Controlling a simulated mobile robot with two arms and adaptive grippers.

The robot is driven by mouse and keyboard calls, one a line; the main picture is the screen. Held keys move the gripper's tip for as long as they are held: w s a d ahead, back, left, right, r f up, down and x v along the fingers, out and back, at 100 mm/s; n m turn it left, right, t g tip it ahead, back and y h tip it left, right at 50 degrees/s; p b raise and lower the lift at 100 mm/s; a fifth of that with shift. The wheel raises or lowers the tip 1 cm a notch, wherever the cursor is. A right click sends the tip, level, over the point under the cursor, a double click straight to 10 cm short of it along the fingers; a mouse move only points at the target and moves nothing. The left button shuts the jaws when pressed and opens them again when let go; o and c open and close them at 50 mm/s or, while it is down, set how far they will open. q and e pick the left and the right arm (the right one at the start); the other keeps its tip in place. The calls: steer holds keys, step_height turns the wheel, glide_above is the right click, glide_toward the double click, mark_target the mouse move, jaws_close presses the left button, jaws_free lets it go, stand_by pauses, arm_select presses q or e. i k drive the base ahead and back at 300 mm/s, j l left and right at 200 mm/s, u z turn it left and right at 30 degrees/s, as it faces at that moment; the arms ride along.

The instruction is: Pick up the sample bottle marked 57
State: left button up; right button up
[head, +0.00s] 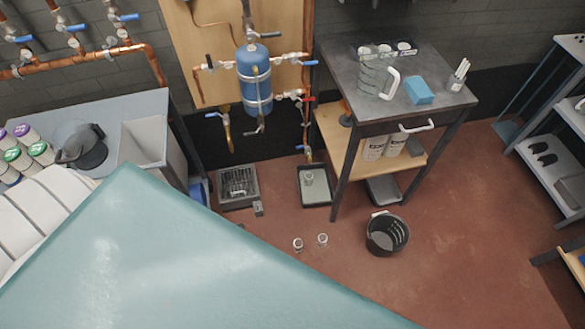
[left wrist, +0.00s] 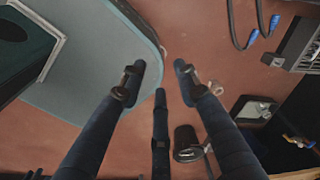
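No number 57 is legible on anything in view. Two small clear containers, possibly bottles, stand on the red floor: one on the left (head: 298,244) and one on the right (head: 322,240). Another small clear container (head: 309,178) is in a black tray (head: 316,200) below the pipes. Several white-topped containers (head: 385,50) stand at the back of the workbench. My left gripper (left wrist: 159,72) shows in the left wrist view with its dark fingers spread and nothing between them, above the floor. Neither gripper shows in the head view.
A large teal surface (head: 150,260) fills the head view's lower left. A black bucket (head: 387,234) stands on the floor right of the small containers. The workbench (head: 410,110) holds a clear jug and a blue box (head: 419,91).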

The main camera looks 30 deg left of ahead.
mark_target(309, 179)
steer(key=u, duration=0.75)
